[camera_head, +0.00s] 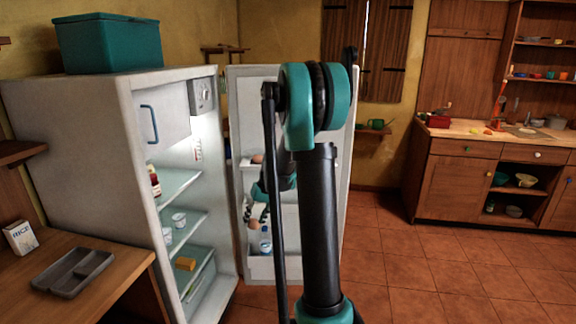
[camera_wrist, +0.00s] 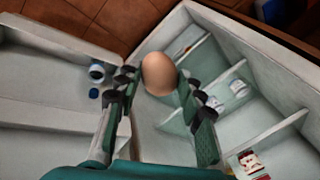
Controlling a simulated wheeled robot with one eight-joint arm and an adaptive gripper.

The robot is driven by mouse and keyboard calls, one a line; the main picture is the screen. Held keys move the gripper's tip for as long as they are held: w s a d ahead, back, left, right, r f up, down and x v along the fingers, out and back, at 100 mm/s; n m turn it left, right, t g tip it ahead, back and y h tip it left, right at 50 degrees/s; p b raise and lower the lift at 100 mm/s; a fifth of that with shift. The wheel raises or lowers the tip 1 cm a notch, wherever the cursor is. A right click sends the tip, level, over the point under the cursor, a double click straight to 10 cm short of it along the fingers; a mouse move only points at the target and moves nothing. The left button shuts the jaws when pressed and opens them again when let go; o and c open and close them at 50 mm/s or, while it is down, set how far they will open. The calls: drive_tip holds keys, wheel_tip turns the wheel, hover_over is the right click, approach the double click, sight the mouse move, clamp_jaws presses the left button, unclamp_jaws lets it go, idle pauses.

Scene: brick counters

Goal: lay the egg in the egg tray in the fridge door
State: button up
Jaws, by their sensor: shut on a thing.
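A brown egg (camera_wrist: 159,74) is held between the fingertips of my gripper (camera_wrist: 158,82) in the wrist view. In the head view my gripper (camera_head: 256,215) points down in front of the open fridge door (camera_head: 344,165), with the egg (camera_head: 254,223) low between its fingers. An upper door shelf (camera_head: 245,164) holds a brown rounded thing (camera_head: 257,158), perhaps an egg; the shelf is partly hidden by my arm. I cannot make out the egg tray's hollows. The held egg is below that shelf in the picture.
A bottle (camera_head: 265,240) stands in the lower door rack. A wooden table (camera_head: 110,288) is at the left; a counter (camera_head: 470,170) is at the right. The tiled floor between is clear.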

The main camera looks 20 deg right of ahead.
idle(0.4)
wheel_tip(320, 180, down, 13)
drive_tip(key=s, duration=0.3)
drive_tip(key=shift+r, duration=0.15)
